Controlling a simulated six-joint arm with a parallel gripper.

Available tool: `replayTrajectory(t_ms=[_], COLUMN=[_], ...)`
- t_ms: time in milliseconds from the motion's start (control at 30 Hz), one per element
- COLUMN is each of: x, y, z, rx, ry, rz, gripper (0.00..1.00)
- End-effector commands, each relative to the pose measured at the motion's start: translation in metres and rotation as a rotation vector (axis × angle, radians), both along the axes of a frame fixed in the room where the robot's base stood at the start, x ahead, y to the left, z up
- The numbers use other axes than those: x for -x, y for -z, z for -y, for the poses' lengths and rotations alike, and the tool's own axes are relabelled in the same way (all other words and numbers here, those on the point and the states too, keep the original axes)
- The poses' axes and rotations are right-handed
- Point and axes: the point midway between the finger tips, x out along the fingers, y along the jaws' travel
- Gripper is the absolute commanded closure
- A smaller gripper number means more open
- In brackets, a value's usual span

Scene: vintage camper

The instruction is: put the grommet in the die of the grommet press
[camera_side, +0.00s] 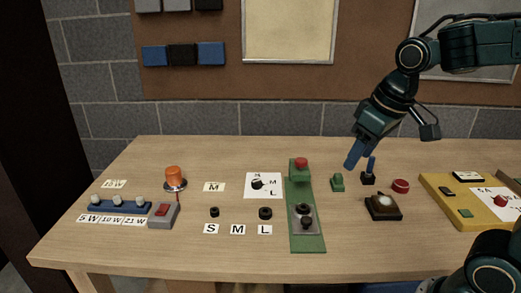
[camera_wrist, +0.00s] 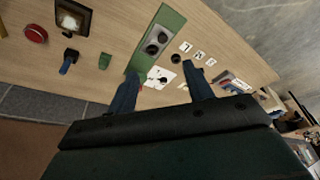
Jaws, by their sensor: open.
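The green grommet press (camera_side: 307,240) has a red knob (camera_side: 301,163) at its back and a grey die plate (camera_side: 295,222) with two dark round shapes in front. I cannot tell whether either is a loose grommet. A small dark grommet (camera_side: 214,212) sits behind the S label, and a larger one (camera_side: 265,213) behind the L label. The spot behind the M label is bare. My gripper (camera_side: 353,166) is open and empty, raised behind and right of the press. In the wrist view its two blue fingers (camera_wrist: 163,84) are apart, with the press (camera_wrist: 174,22) beyond them.
A white dial card (camera_side: 250,191) lies left of the press. A green block (camera_side: 338,183), blue-handled lever (camera_side: 368,178), red button (camera_side: 400,186) and lamp box (camera_side: 383,209) stand right of it. An orange beacon (camera_side: 174,175) and yellow board (camera_side: 449,208) are farther out.

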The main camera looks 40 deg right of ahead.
Motion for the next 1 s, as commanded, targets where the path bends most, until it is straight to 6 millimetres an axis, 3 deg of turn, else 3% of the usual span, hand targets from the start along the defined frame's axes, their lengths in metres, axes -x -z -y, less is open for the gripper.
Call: replayTrajectory(t_ms=[300,500,1000], x=[0.061,0.086,0.094], y=[-0.003,0.002,0.006], z=[-0.011,-0.014,-0.015], rx=[-0.008,-0.014,-0.017], ry=[-0.003,-0.003,-0.004], rz=[0.117,0.165,0.182], gripper=[0.49,0.49,0.49])
